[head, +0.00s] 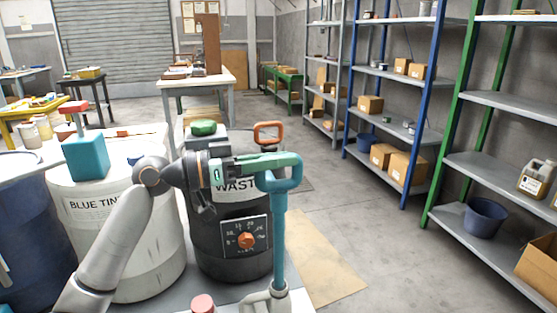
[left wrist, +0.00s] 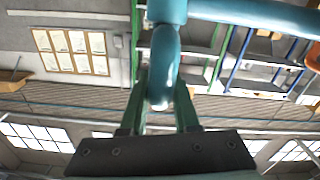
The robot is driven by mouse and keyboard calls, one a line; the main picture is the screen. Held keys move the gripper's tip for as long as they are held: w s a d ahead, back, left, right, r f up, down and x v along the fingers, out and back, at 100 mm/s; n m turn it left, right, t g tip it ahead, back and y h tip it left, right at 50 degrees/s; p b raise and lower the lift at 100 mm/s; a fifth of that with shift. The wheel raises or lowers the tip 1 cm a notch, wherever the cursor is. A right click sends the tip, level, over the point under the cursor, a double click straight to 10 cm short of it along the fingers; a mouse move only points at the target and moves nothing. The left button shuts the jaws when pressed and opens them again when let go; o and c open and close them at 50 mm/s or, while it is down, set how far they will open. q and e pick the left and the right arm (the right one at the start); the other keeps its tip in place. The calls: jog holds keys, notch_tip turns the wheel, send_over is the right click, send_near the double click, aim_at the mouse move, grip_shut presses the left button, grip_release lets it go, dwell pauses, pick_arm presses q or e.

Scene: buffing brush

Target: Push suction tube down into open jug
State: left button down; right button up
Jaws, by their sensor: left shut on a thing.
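The blue suction tube (head: 280,235) stands upright, with a loop handle at its top. Its lower end meets the mouth of the pale jug (head: 262,303) at the bottom edge of the head view; how deep it sits inside is hidden. My left gripper (head: 264,164) comes in from the left and is shut on the loop handle. In the left wrist view the green fingers (left wrist: 160,95) close around the blue handle (left wrist: 165,60). Most of the jug is cut off by the frame. My right gripper is not in view.
A black WASTE drum (head: 235,262) with a dial stands behind the tube. A white BLUE TINT drum (head: 150,270) with a teal pump block (head: 86,155) is at left. A red cap (head: 203,303) lies left of the jug. The floor at right is open before the shelves (head: 500,160).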

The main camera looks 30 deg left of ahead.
pick_arm(q)
jog(key=shift+d+f, duration=0.2)
jog(key=shift+f, duration=0.2)
jog(key=c, duration=1.1)
grip_release()
jog(key=o, duration=0.4)
jog(key=shift+a+r, duration=0.1)
jog(key=shift+r, duration=0.05)
jog(key=shift+s+a, duration=0.4)
jog(key=shift+b+v, duration=0.5)
jog(key=shift+v, duration=5.25)
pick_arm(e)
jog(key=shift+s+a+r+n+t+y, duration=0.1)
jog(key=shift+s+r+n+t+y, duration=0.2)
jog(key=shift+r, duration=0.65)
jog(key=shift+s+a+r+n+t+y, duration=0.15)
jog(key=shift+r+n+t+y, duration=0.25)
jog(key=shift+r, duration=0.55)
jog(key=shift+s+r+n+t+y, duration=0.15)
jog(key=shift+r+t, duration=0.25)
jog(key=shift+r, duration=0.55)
